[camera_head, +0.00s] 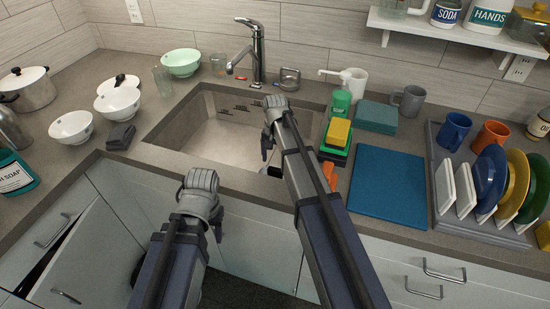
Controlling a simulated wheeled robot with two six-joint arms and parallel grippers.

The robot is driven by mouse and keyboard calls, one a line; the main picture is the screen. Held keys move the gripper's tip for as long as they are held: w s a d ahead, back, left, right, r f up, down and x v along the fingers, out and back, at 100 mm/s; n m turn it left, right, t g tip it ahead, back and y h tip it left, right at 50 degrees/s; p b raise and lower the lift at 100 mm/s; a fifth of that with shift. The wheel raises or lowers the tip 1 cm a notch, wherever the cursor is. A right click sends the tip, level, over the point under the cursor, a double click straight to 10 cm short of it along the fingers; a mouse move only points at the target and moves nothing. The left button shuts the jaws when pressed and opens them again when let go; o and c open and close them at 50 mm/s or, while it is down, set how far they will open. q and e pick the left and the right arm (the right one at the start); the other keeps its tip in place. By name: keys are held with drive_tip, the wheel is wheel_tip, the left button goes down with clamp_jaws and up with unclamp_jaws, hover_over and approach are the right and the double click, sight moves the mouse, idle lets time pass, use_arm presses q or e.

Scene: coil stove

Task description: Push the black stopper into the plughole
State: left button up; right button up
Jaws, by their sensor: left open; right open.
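The sink (215,135) is a pale rectangular basin set in the grey counter. My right gripper (267,148) is over the basin, pointing down, open with nothing seen between its fingers. My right arm covers the right part of the basin. My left gripper (217,230) is in front of the counter's front edge, open and apart from the sink.
The tap (257,50) stands behind the sink. A green soap bottle (340,101), sponges (339,132), a blue mat (387,183) and a dish rack (480,228) stand right. A cabinet door (95,255) hangs open at lower left.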

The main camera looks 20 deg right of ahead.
use_arm(q)
drive_tip(key=shift+r+p, duration=1.55)
drive_tip(key=shift+r, duration=0.65)
